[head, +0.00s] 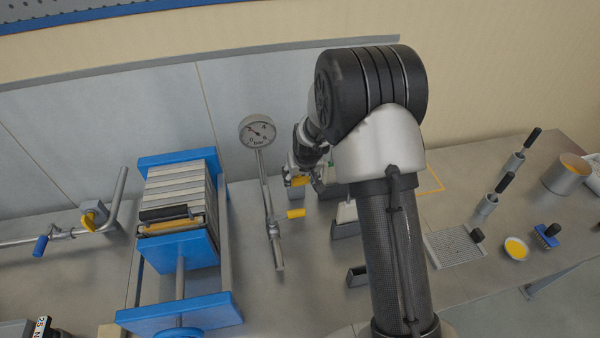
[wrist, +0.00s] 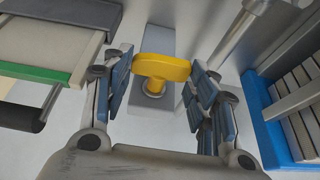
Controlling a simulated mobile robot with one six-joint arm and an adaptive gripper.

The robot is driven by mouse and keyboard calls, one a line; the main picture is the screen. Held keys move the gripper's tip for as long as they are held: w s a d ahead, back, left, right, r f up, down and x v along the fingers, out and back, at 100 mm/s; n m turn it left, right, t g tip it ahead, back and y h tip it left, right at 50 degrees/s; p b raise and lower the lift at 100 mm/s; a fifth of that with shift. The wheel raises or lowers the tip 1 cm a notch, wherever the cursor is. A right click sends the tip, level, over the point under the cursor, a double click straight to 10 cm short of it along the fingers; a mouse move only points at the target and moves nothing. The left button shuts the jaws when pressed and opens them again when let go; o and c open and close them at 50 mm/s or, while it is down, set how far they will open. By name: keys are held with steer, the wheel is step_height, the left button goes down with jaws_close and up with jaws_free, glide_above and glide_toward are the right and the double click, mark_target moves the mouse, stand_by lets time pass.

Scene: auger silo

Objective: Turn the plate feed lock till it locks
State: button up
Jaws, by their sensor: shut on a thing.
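The plate feed lock appears as a yellow turn knob (wrist: 160,69) on a grey block (wrist: 152,42) in the wrist view. Its wide grip lies nearly level across the picture, on a short round stem. My gripper (wrist: 161,75) has a blue-padded finger at each end of the knob and is shut on it. In the head view the knob (head: 298,181) shows as a small yellow piece beside my gripper (head: 300,170). My arm hides much of the area around it there.
A blue-framed plate press (head: 178,246) stands left of my gripper. A pressure gauge (head: 258,132) on a pipe with a yellow handle (head: 296,213) stands between them. A drain grate (head: 457,247) lies on the right.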

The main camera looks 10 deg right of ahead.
steer(key=o, duration=1.1)
steer(key=shift+c, duration=0.2)
steer(key=v, duration=1.2)
steer(key=shift+r, duration=0.1)
